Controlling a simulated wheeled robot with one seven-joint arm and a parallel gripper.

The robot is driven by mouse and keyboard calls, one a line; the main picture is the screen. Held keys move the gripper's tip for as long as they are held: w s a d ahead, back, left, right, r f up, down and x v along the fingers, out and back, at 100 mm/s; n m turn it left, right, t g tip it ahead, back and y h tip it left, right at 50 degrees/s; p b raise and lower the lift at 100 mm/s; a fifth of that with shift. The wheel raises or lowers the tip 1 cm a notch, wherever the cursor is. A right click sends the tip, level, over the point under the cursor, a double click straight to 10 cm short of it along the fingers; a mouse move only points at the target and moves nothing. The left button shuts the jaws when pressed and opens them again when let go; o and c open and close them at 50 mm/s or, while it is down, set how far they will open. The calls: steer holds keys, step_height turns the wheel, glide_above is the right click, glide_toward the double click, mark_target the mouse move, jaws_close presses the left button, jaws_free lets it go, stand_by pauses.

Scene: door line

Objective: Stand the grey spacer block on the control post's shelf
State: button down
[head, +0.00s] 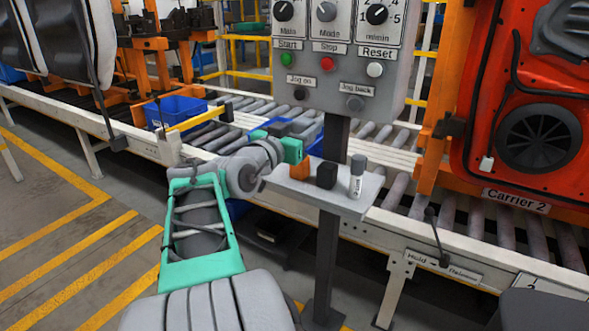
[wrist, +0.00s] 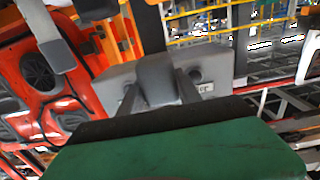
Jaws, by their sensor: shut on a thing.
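The grey spacer block (wrist: 156,72) is between the two dark fingers of my gripper (wrist: 158,92) in the wrist view, and they are shut on it. I cannot tell the gap between the held block and the shelf.
The control box (head: 340,55) with knobs and buttons hangs above the shelf on its post (head: 325,255). A roller conveyor (head: 410,225) runs behind. The red carrier (head: 530,110) is at right, a blue bin (head: 176,111) at left. Bare shelf shows at its front right.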

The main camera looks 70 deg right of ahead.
steer(key=w+d+f, duration=0.3)
steer(key=w, duration=0.2)
steer(key=b, duration=0.1)
glide_above(276, 169)
step_height(276, 169, down, 5)
steer(key=shift+s+a+f, duration=0.1)
steer(key=shift+f, duration=1.75)
steer(key=shift+b, duration=0.3)
steer(key=shift+f, duration=0.2)
steer(key=c, duration=0.8)
jaws_free()
steer(key=shift+c, duration=0.2)
